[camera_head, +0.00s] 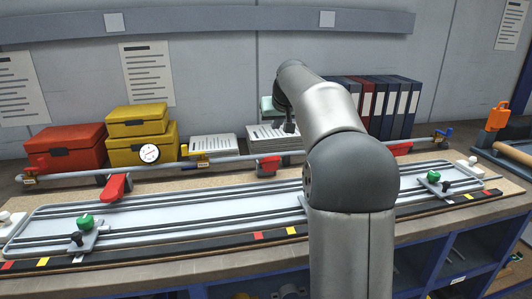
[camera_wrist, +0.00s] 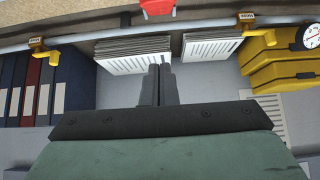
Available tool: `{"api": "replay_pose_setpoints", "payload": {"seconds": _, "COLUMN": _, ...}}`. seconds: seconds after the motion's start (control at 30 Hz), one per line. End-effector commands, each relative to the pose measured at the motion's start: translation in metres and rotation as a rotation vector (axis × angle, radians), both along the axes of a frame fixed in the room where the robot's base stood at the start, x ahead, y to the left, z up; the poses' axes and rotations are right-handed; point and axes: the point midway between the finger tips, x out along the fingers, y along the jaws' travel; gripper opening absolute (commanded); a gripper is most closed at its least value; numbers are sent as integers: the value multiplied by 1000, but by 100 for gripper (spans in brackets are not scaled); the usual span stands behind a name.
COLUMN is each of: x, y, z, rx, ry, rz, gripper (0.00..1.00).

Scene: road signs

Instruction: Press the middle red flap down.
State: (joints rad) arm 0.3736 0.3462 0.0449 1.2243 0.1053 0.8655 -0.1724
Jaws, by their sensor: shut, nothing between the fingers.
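The middle red flap (camera_head: 268,166) sits on the long grey rail behind the tray, left of my arm in the head view. A red flap also shows at the top edge of the wrist view (camera_wrist: 158,8), partly cut off. Other red flaps are on the rail at left (camera_head: 115,187) and right (camera_head: 401,149); the right one is partly hidden by my arm. My gripper (camera_wrist: 160,72) is shut and empty, its two fingers together. In the head view it is behind the rail, near the papers, partly hidden by my arm. It is apart from the flap.
A grey tray (camera_head: 150,228) with green knobs lies in front of the rail. Red (camera_head: 66,148) and yellow (camera_head: 140,150) boxes, a dial (camera_head: 149,153), paper stacks (camera_head: 213,147) and binders (camera_head: 388,105) stand behind. Small yellow clips (camera_wrist: 37,43) sit along the rail.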

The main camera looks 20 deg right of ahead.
Motion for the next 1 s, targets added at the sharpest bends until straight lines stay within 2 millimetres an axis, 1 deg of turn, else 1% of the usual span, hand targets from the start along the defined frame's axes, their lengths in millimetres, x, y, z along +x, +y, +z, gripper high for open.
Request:
{"api": "replay_pose_setpoints", "payload": {"seconds": 0.23, "x": 0, "y": 1, "z": -1, "rx": 0, "ry": 1, "rz": 1, "gripper": 0}}
{"api": "replay_pose_setpoints", "payload": {"seconds": 0.37, "x": 6, "y": 0, "z": -8, "rx": 1, "ry": 3, "rz": 1, "gripper": 0}}
{"api": "replay_pose_setpoints", "payload": {"seconds": 0.47, "x": 16, "y": -2, "z": -21, "rx": 1, "ry": 4, "rz": 1, "gripper": 0}}
{"api": "replay_pose_setpoints", "payload": {"seconds": 0.83, "x": 66, "y": -12, "z": -79, "rx": 2, "ry": 4, "rz": 1, "gripper": 0}}
{"api": "replay_pose_setpoints", "payload": {"seconds": 0.9, "x": 55, "y": -10, "z": -88, "rx": 0, "ry": 2, "rz": 0, "gripper": 0}}
{"api": "replay_pose_setpoints", "payload": {"seconds": 1.0, "x": 48, "y": -8, "z": -99, "rx": 0, "ry": 2, "rz": 1, "gripper": 0}}
